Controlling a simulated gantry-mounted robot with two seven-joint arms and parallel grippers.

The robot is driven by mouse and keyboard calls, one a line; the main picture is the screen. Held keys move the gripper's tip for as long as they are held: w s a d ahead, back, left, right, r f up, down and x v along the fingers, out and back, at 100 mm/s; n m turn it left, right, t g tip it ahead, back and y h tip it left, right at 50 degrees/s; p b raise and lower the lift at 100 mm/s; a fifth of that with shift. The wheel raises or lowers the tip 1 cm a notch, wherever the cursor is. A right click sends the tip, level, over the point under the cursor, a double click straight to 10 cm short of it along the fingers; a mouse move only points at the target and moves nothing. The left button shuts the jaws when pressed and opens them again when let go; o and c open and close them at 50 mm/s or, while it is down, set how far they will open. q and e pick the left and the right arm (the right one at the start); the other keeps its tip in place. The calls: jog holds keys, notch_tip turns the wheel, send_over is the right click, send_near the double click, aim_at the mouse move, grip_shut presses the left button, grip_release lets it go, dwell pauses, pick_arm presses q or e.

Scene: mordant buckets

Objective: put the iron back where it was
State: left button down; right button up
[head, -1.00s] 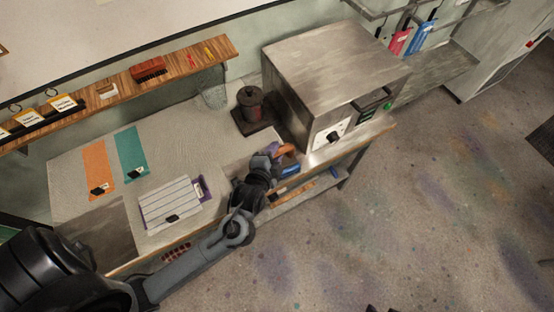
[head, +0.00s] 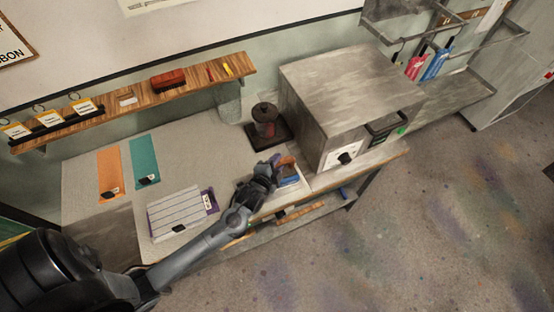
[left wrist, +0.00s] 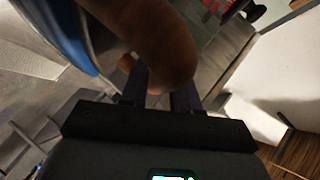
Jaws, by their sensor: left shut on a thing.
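The iron (head: 290,181) has a blue body and a rounded brown-orange handle. In the head view it is near the bench's front edge, just left of the metal oven. My left gripper (head: 274,170) is shut on the iron and partly hides it. In the left wrist view the iron's brown handle (left wrist: 160,40) is large between the dark fingers (left wrist: 160,88), with the blue body beside it. I cannot tell whether the iron touches the bench top. My right gripper is not in view.
The oven (head: 350,95) stands at the bench's right end. A dark cylinder on a square base (head: 268,134) stands behind the iron. A striped pale stack (head: 178,213), an orange strip (head: 109,172) and a teal strip (head: 144,158) lie left. A wooden shelf (head: 140,101) runs along the wall.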

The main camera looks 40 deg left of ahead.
pick_arm(q)
jog(key=shift+w+f, duration=0.1)
jog(key=shift+f, duration=0.2)
jog(key=c, duration=1.3)
grip_release()
jog(key=shift+f, duration=0.3)
jog(key=o, duration=0.5)
jog(key=shift+r, duration=0.15)
jog(key=shift+s+r, duration=0.1)
jog(key=shift+s, duration=0.1)
jog(key=s+d+r+n+g+h, duration=0.1)
jog(key=s+d+r+n+g, duration=0.1)
jog(key=s, duration=0.5)
jog(key=s+d+r+n+g+h, duration=0.1)
jog(key=s+d+r+n+g, duration=0.1)
jog(key=s, duration=0.6)
jog(key=s+d+r+n+g+h, duration=0.1)
jog(key=s+d+n+g, duration=0.3)
jog(key=s, duration=0.4)
jog(key=shift+s+d+r+g+h, duration=0.3)
jog(key=shift+d+r+g, duration=0.25)
jog(key=shift+g, duration=0.15)
